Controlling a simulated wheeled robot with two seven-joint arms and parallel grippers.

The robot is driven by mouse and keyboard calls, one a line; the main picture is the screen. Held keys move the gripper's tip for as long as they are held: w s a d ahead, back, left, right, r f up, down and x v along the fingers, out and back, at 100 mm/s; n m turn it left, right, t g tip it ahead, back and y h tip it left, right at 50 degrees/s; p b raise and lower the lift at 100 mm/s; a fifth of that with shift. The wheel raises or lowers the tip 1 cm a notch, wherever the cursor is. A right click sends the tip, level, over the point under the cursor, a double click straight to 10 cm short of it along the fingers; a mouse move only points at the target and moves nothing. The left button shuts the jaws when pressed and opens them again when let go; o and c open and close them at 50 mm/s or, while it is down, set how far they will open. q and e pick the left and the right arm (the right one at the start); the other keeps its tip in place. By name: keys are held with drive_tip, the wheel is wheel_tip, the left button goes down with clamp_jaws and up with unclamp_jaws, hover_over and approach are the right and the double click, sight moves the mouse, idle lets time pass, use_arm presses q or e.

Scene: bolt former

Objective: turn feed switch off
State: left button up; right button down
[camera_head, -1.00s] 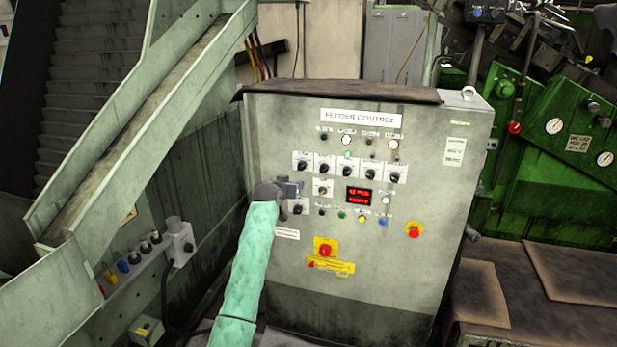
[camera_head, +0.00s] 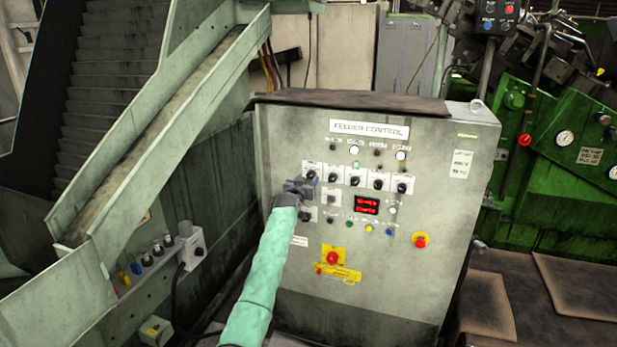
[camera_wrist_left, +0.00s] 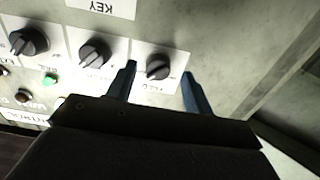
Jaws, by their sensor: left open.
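The feed switch is the leftmost black rotary knob (camera_head: 311,176) in the upper row on the grey feeder control panel. In the left wrist view, which sees the panel upside down, the black feed knob (camera_wrist_left: 158,67) sits on a white plate whose label partly reads as FEED. My left gripper (camera_head: 304,185) is at the panel, just below and left of that knob. In the wrist view the dark blue fingers of the left gripper (camera_wrist_left: 158,71) are open, one on each side of the knob, with gaps visible. Contact is not visible. My right gripper is not in view.
More black knobs (camera_head: 354,180) continue to the right in the same row. A green conveyor chute (camera_head: 170,130) stands left. Green machinery (camera_head: 560,150) stands right.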

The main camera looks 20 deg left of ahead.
use_arm(q)
drive_tip(key=shift+w+d+r, duration=0.15)
drive_tip(key=shift+w+r, duration=0.1)
drive_tip(key=shift+w, duration=0.35)
drive_tip(key=shift+w+f, duration=0.15)
drive_tip(key=shift+w, duration=0.15)
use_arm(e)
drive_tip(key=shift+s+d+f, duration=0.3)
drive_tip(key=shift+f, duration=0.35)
use_arm(q)
drive_tip(key=shift+c, duration=0.2)
drive_tip(key=c, duration=0.9)
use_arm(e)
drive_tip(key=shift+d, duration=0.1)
